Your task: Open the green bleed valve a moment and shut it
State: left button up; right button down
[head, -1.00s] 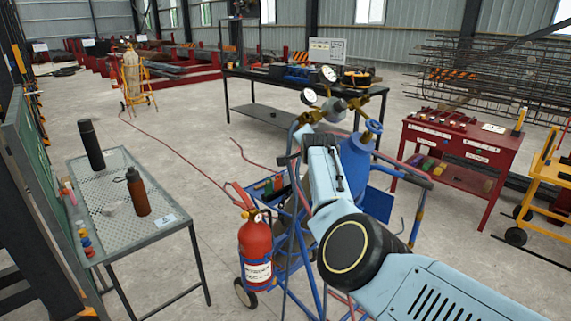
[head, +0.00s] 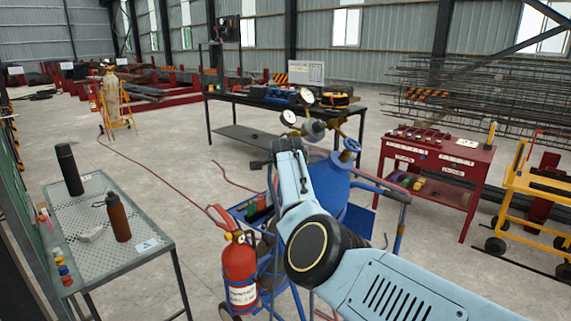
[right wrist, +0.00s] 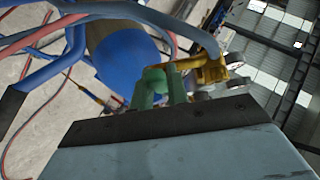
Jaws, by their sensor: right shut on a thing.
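In the right wrist view the green bleed valve (right wrist: 156,84) stands just past the edge of my right gripper (right wrist: 160,104), in front of the brass regulator fittings (right wrist: 205,69). My right gripper is shut on the green valve; its fingertips are hard to make out there. In the head view my right gripper (head: 272,160) is at the regulator, left of the blue cylinder (head: 330,180), and my own wrist hides the valve. Two pressure gauges (head: 304,97) rise above it. My left gripper is not in view.
The cylinder stands in a blue cart (head: 393,225) with a red fire extinguisher (head: 240,272) on its near side. Hoses (right wrist: 75,25) run close to my right gripper. A mesh table (head: 100,215) stands left, a red tool cabinet (head: 440,165) right. A dark workbench (head: 225,95) stands behind.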

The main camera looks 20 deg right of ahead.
jog(key=c, duration=1.4)
grip_release()
jog(key=shift+d, duration=0.2)
jog(key=shift+o, duration=0.2)
jog(key=shift+a, duration=0.1)
jog(key=shift+r, duration=0.1)
jog(key=shift+s+a+r, duration=0.25)
jog(key=shift+s, duration=0.2)
jog(key=v, duration=1.2)
jog(key=shift+s, duration=0.1)
